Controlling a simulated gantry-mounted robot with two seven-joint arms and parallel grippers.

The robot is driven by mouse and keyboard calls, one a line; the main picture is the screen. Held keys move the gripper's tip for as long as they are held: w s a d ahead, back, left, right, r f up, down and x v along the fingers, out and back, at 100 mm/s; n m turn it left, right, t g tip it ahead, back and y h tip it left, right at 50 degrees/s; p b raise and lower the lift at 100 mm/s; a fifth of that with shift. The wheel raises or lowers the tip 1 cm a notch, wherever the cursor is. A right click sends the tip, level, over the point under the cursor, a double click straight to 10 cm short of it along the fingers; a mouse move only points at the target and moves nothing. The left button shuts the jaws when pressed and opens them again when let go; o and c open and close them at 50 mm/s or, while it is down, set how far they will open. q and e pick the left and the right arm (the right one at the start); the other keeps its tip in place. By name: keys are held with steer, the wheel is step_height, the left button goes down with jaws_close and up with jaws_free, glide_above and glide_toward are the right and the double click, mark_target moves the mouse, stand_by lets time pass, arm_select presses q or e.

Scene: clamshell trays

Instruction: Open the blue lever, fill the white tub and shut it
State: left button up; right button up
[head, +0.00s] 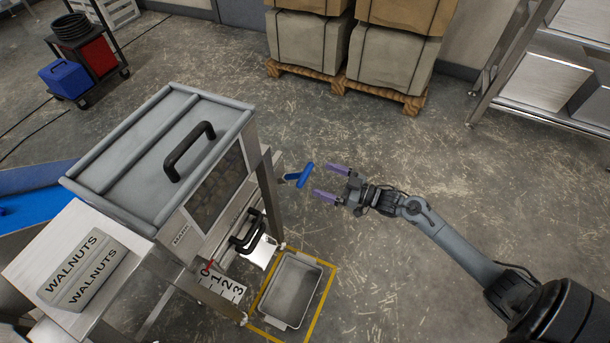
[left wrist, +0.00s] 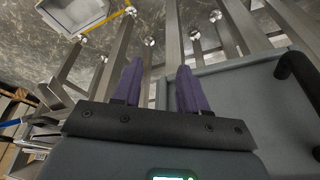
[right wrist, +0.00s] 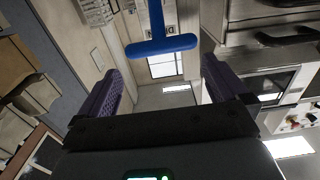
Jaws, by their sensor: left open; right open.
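The blue lever (head: 305,175) sticks out from the right side of the grey hopper machine (head: 135,150). In the right wrist view the lever's T-shaped bar (right wrist: 160,46) lies ahead of the fingertips and looks roughly level. My right gripper (head: 328,182) is open and empty, just right of the lever, with a small gap. The pale grey tub (head: 287,290) stands open on the floor inside a yellow outline and looks empty. My left gripper (left wrist: 158,75) is open and empty in its wrist view, above grey machine parts; the head view does not show it. The tub (left wrist: 72,14) also shows there.
A 0-to-3 scale (head: 222,282) with a red pointer near 0 is left of the tub. Black handles (head: 247,232) sit on the machine front. A "WALNUTS" box (head: 88,268) is at left.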

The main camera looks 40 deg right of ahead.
mark_target(308, 175)
steer(key=b+x, duration=0.3)
steer(key=x, duration=0.4)
steer(key=shift+a+f, duration=0.1)
arm_select(q)
steer(key=f, duration=0.4)
steer(key=shift+s+a, duration=0.15)
steer(key=shift+a, duration=0.05)
arm_select(e)
steer(key=shift+w+a, duration=0.15)
